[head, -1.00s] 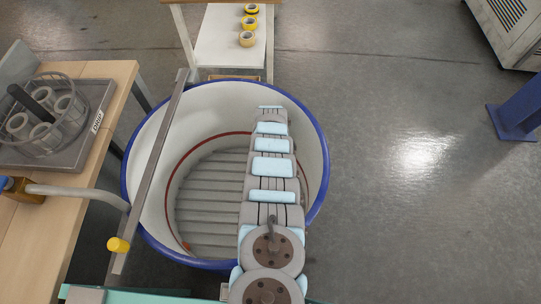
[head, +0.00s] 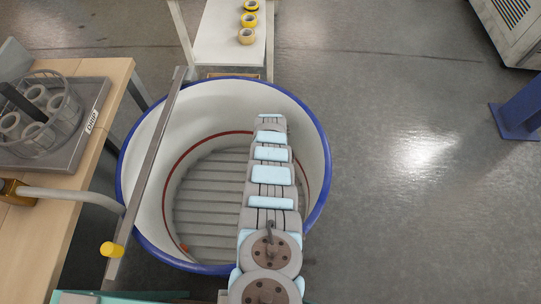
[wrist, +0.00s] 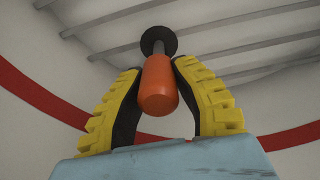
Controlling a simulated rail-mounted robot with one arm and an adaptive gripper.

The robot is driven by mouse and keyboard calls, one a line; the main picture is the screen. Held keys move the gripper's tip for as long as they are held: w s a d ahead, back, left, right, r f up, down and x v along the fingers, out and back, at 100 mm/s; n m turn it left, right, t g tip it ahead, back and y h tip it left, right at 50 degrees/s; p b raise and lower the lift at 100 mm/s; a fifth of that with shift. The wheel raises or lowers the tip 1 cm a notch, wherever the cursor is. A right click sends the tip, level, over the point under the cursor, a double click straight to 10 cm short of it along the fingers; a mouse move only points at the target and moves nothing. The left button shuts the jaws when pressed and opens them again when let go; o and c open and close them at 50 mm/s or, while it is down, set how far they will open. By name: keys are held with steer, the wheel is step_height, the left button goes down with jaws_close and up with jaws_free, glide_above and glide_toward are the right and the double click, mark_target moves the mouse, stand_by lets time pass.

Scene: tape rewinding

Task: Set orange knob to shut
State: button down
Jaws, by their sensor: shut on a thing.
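The orange knob (wrist: 158,88) is a short rounded cylinder on a dark stem with a black collar, seen in the wrist view inside a pale-walled tub. My gripper (wrist: 160,75) has its two yellow, black-lined fingers on either side of the knob and is shut on it. The rounded near end of the knob shows between the fingers. In the head view my arm reaches over the large white tub (head: 150,160) with a blue rim, and my gripper is hidden there. A small orange spot (head: 185,247) shows low inside the tub, too small to identify.
A grey bar (head: 160,150) crosses the tub's left side. A pipe with a yellow knob (head: 112,249) reaches from the wooden table (head: 75,210). A wire basket (head: 40,125) stands on that table. Tape rolls (head: 248,20) lie on a white shelf behind.

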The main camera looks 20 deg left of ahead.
steer(key=shift+f, duration=0.15)
steer(key=c, duration=0.8)
jaws_free()
steer(key=shift+r, duration=0.25)
